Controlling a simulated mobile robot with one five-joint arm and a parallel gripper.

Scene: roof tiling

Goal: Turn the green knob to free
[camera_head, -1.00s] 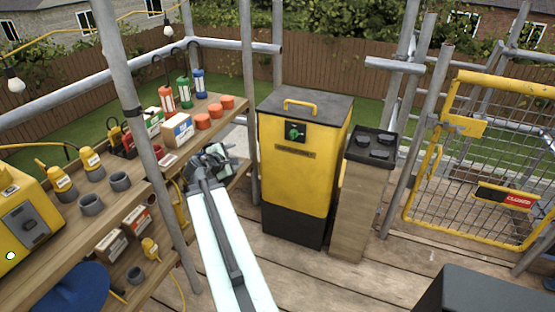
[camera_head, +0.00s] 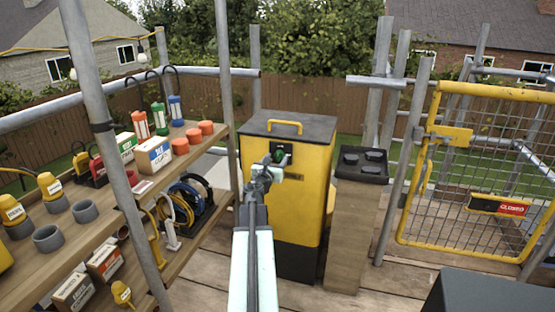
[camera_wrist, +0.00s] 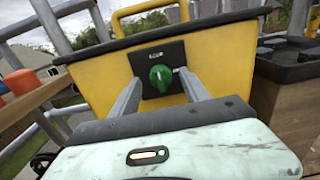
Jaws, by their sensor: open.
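The green knob (camera_wrist: 161,77) sits on a black square plate (camera_wrist: 149,58) on the front of a yellow box (camera_head: 308,207) with a dark lid. In the wrist view the knob shows between the two fingers of my gripper (camera_wrist: 160,88), which are spread apart. From this view I cannot tell whether the fingertips reach alongside the knob or stop short of it. In the head view my gripper (camera_head: 268,168) is in front of the box and covers part of the plate; the knob (camera_head: 279,155) shows just beyond it.
A wooden post with a dark top (camera_head: 361,165) stands right beside the box. A yellow mesh gate (camera_head: 483,168) with a closed sign is at the right. Shelves (camera_head: 120,185) with lamps, boxes and cups stand at the left, behind a scaffold pole (camera_head: 118,170).

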